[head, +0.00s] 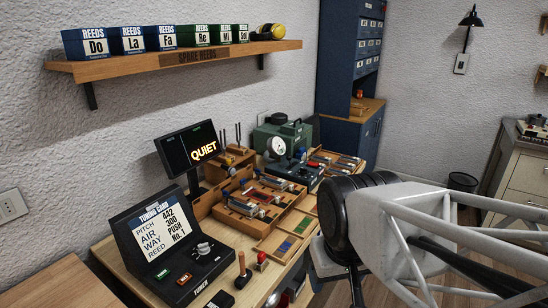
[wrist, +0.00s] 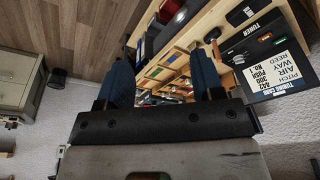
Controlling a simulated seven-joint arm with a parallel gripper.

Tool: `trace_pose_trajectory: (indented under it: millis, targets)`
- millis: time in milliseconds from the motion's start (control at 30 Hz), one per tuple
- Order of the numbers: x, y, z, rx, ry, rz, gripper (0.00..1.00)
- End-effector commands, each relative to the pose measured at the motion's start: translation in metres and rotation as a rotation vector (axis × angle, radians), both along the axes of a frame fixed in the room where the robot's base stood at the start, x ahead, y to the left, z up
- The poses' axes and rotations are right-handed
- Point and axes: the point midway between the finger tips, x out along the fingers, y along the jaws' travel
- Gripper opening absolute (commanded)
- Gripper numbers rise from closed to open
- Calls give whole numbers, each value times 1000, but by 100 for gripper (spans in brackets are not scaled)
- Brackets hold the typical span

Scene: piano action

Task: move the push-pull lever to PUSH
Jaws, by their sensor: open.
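I cannot make out the push-pull lever for certain in either view. In the head view a black tuner console (head: 172,255) stands at the front of the wooden bench; its card reads PITCH 442, AIR 300, WAY PUSH, REED No. 1. A green machine with a round gauge (head: 278,146) stands farther back on the bench. In the wrist view my gripper (wrist: 160,72) is open, its two dark blue fingers apart with nothing between them. It is above the bench's right side, and the tuner console also shows at the upper right (wrist: 250,52). My arm hides part of the bench's right edge.
A dark screen reading QUIET (head: 190,147) stands behind the console. Wooden trays with parts (head: 265,203) fill the middle of the bench. A small wooden-handled item (head: 242,268) and a red-topped one (head: 262,258) stand in front. A wall shelf (head: 180,62) carries reed boxes.

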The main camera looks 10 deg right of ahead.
Motion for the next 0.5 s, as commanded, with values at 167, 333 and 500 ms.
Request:
trace_pose_trajectory:
  millis: [167, 333, 500]
  targets:
    - [2, 0, 1, 0, -1, 3, 34]
    - [13, 1, 5, 3, -5, 25, 8]
    - [36, 1, 13, 10, -13, 72, 0]
